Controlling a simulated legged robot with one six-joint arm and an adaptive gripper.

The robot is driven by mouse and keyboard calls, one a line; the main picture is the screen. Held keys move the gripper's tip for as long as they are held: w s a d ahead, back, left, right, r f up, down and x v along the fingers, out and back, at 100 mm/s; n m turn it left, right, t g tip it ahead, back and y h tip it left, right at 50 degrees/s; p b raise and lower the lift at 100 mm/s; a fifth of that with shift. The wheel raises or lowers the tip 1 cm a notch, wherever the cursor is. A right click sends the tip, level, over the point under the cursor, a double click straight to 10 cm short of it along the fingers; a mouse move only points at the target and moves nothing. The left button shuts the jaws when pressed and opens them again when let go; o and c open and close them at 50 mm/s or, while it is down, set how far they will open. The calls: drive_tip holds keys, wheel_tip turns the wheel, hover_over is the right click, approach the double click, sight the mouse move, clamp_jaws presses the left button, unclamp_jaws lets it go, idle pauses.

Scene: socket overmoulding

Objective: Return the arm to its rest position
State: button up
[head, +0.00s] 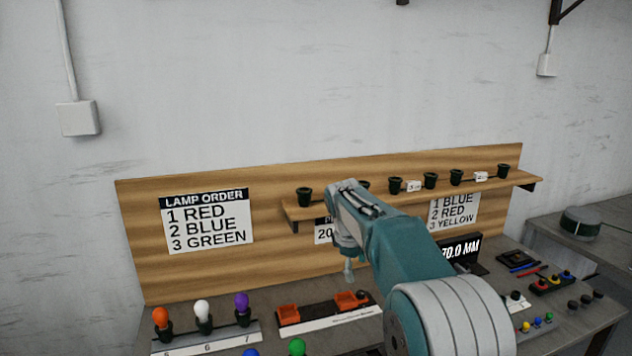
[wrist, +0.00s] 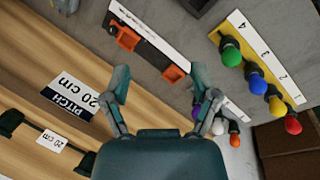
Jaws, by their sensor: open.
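My arm (head: 420,250) rises from the lower right of the head view and bends down over the bench. My gripper shows in the wrist view (wrist: 163,92) with its two fingers spread wide and nothing between them. In the head view its end (head: 348,268) hangs in front of the wooden backboard, above the bench, and its fingers are small there. In the wrist view the fingers are in front of the board and the bench, and the gripper appears clear of both.
A wooden backboard (head: 140,232) carries a shelf (head: 400,204) with several black sockets. On the bench stand coloured lamps (head: 161,317), an orange-blocked fixture (head: 288,313), and a display (head: 460,247). The wrist view shows a yellow-edged lamp strip (wrist: 262,52). Above the board is bare wall.

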drive_tip(key=s+d+r+m+t+y, duration=0.1)
drive_tip(key=s+d+r+m, duration=0.2)
drive_tip(key=s, duration=0.6)
drive_tip(key=s+d+r+m+t, duration=0.15)
drive_tip(key=s+r, duration=0.35)
drive_tip(key=s, duration=0.5)
drive_tip(key=s+d+f+m, duration=0.1)
drive_tip(key=s+f+m, duration=0.2)
drive_tip(key=s, duration=0.6)
drive_tip(key=s+f+m+y, duration=0.1)
drive_tip(key=s+f+m, duration=0.2)
drive_tip(key=s, duration=0.7)
drive_tip(key=shift+d+f+m+t, duration=0.35)
drive_tip(key=shift+m+t, duration=0.1)
